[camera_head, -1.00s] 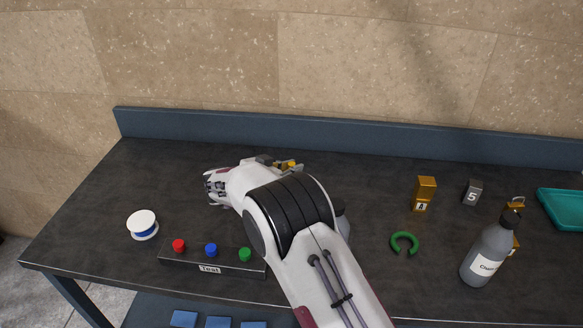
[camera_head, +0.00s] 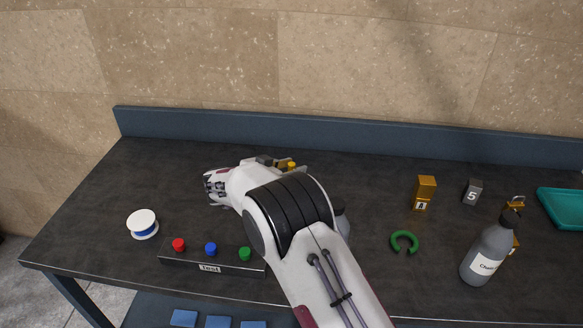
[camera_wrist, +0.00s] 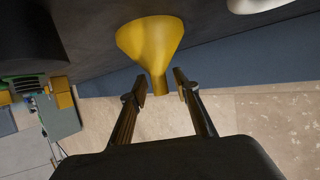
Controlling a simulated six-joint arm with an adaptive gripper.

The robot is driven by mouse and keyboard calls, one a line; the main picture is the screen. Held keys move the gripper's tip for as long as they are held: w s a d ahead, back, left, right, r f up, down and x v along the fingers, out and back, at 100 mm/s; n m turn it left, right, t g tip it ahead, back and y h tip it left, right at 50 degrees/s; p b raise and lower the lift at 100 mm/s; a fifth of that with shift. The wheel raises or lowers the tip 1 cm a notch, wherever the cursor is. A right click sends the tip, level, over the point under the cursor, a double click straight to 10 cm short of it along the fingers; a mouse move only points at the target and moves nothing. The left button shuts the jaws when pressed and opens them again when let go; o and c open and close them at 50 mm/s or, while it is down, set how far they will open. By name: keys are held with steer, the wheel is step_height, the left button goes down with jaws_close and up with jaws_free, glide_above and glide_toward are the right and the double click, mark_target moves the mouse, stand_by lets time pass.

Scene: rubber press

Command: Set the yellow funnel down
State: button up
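The yellow funnel (camera_wrist: 150,42) is in the wrist view, its wide end toward the dark table top and its narrow stem toward me. My gripper (camera_wrist: 161,84) has its two fingers either side of the stem, with a small gap showing on each side, so it looks open around the stem. I cannot tell for sure whether the rim rests on the table. In the head view my arm hides most of this; only a small yellow bit (camera_head: 291,166) shows beyond my wrist.
On the table (camera_head: 110,185) are a button box (camera_head: 210,262), white-blue spool (camera_head: 142,224), green ring (camera_head: 404,242), golden block (camera_head: 425,190), block marked 5 (camera_head: 472,191), grey bottle (camera_head: 486,252) and teal tray (camera_head: 562,208). A raised blue edge (camera_head: 340,140) runs behind; the back left is clear.

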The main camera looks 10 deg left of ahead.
steer(key=shift+r, duration=0.15)
steer(key=v, duration=1.2)
stand_by(0.7)
